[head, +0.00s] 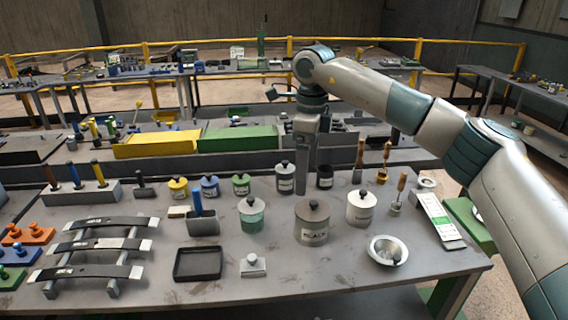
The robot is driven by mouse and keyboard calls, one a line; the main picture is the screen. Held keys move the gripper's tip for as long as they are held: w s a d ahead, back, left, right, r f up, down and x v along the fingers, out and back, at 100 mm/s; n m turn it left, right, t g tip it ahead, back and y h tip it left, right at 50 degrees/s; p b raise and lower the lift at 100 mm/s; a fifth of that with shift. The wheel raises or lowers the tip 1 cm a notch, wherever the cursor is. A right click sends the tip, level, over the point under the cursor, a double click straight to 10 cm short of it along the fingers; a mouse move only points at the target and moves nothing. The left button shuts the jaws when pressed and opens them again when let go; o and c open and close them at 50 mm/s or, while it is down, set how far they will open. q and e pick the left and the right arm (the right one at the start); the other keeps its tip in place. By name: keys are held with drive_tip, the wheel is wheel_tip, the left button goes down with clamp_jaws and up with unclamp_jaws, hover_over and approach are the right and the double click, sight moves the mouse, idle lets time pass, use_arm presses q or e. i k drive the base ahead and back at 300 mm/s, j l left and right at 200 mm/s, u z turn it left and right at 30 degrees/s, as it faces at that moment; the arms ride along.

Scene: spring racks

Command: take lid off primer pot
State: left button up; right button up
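Several lidded pots stand on the grey workbench, and their labels are too small to read surely, so I cannot tell which is the primer pot. They are a small white pot (285,183), a dark pot (325,182), a green glassy pot (251,220), a large grey-brown pot (312,229) and a white pot (361,213). My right gripper (302,191) points down between the small white pot and the dark pot, behind the grey-brown pot. Its fingers show edge-on, so their opening is unclear. My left gripper is out of view.
Brushes with wooden handles (401,182) stand to the right. A metal bowl (388,251), a black tray (198,264) and a small block with a knob (253,265) lie in front. Leaf springs on a rack (100,246) fill the left. Green and yellow bins (237,138) stand behind.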

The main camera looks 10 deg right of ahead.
sight(285, 167)
drive_tip(key=i, duration=1.55)
